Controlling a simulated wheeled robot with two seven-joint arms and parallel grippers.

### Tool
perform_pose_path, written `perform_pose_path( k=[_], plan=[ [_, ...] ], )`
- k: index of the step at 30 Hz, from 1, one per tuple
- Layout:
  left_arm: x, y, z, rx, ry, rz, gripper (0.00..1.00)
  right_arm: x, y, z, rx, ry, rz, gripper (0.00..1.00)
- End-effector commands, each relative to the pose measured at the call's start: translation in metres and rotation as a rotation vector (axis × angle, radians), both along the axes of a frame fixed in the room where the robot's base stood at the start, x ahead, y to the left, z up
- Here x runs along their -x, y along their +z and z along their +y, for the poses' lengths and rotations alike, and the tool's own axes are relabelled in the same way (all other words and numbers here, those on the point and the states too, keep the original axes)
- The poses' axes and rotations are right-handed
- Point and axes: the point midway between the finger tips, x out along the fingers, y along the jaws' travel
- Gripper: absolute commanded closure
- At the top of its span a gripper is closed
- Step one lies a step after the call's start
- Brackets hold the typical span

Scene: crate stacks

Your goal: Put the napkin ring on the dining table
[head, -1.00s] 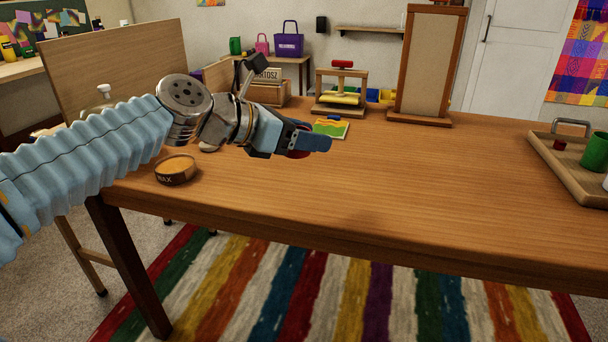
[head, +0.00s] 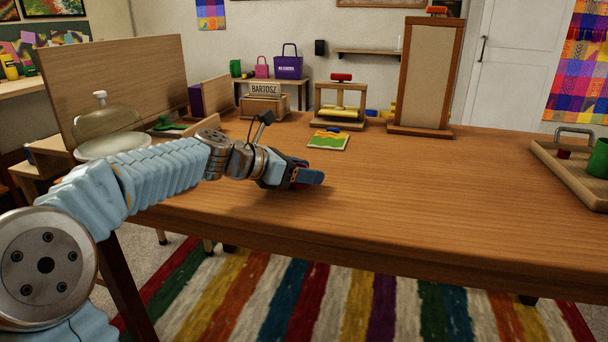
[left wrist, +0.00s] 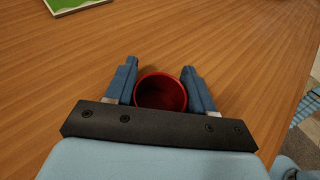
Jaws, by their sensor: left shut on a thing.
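My left gripper (head: 308,177) is low over the wooden dining table (head: 420,190), near its front left part. In the left wrist view my left gripper (left wrist: 160,85) has its two blue fingers on either side of a round red napkin ring (left wrist: 161,92), shut on it. The ring's opening faces the wrist camera. In the head view the ring (head: 294,186) is mostly hidden behind the fingers. I cannot tell whether the ring touches the table top (left wrist: 205,40). My right gripper is not in view.
A small colourful booklet (head: 328,141) lies behind the gripper. A wooden press (head: 340,105), a framed panel (head: 428,75) and a box marked BARTOSZ (head: 264,106) stand at the back. A tray (head: 575,175) with a green mug (head: 598,158) is at the right. The table's middle is clear.

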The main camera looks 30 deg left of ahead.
Motion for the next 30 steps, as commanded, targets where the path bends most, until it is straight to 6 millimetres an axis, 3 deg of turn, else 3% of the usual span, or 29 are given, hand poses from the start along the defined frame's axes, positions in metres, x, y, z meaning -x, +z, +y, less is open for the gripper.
perform_pose_path(
  k=[8,9,13,24,30],
  plan=[
    [0.0,-0.004,0.0,0.0,0.0,0.0,0.77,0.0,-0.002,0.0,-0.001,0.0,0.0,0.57],
    [0.0,-0.003,0.0,0.0,-0.001,0.0,0.42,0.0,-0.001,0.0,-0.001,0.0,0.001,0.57],
    [0.0,-0.003,0.0,0.0,-0.001,0.0,0.22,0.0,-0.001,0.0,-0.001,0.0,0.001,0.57],
    [0.002,0.004,0.001,0.0,0.001,-0.001,0.21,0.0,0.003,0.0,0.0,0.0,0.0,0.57],
    [0.032,0.02,0.02,0.0,0.004,-0.003,0.21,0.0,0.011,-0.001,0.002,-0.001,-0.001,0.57]
  ],
)
